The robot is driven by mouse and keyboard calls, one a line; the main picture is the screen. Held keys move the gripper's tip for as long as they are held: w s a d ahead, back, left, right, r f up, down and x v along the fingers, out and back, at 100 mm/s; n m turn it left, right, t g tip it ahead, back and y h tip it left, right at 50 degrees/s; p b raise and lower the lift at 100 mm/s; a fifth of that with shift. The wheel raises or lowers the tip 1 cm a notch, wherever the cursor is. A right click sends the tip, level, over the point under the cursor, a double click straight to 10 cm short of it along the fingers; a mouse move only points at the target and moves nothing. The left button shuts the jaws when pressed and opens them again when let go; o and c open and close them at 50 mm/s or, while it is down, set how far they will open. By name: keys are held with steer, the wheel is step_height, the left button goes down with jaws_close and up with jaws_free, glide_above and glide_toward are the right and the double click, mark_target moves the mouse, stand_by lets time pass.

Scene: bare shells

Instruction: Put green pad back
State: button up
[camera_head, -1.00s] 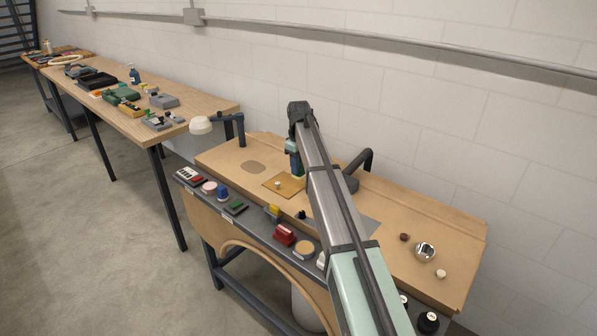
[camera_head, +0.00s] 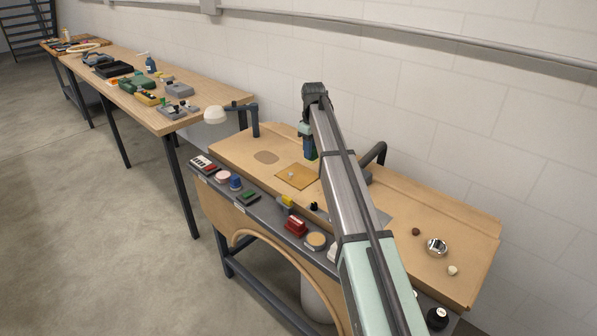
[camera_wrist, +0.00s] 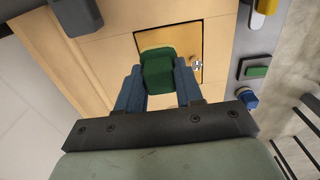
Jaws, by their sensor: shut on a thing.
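My gripper (camera_head: 309,146) hangs over the workbench, just beyond the back right edge of a square tan plate. In the wrist view my gripper (camera_wrist: 159,78) has its two blue fingers shut on a green pad (camera_wrist: 158,70), a rounded block. A bit of this pad (camera_head: 312,156) shows under the fingers in the head view. Another flat green piece (camera_head: 248,197) lies in a dark holder on the bench's front rail; it also shows in the wrist view (camera_wrist: 257,72). What lies directly under the held pad is hidden.
The square tan plate (camera_head: 290,180) has a small pale knob. The front rail holds a blue knob (camera_head: 235,184), a yellow piece (camera_head: 287,201) and a red block (camera_head: 295,226).

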steer(key=s+a+n, duration=0.1)
steer(key=s+a, duration=0.4)
steer(key=a, duration=0.4)
steer(key=s+a+n, duration=0.1)
steer(key=s+a, duration=0.3)
steer(key=a, duration=0.4)
steer(key=s+f, duration=0.1)
steer(key=f, duration=0.2)
steer(key=f+m, duration=0.1)
steer(key=f, duration=0.3)
steer(key=s+f+m, duration=0.1)
steer(key=f, duration=0.3)
steer(key=shift+s, duration=0.3)
steer(key=shift+f, duration=0.2)
steer(key=o, duration=1)
steer(key=shift+r, duration=0.1)
step_height(320, 180, up, 12)
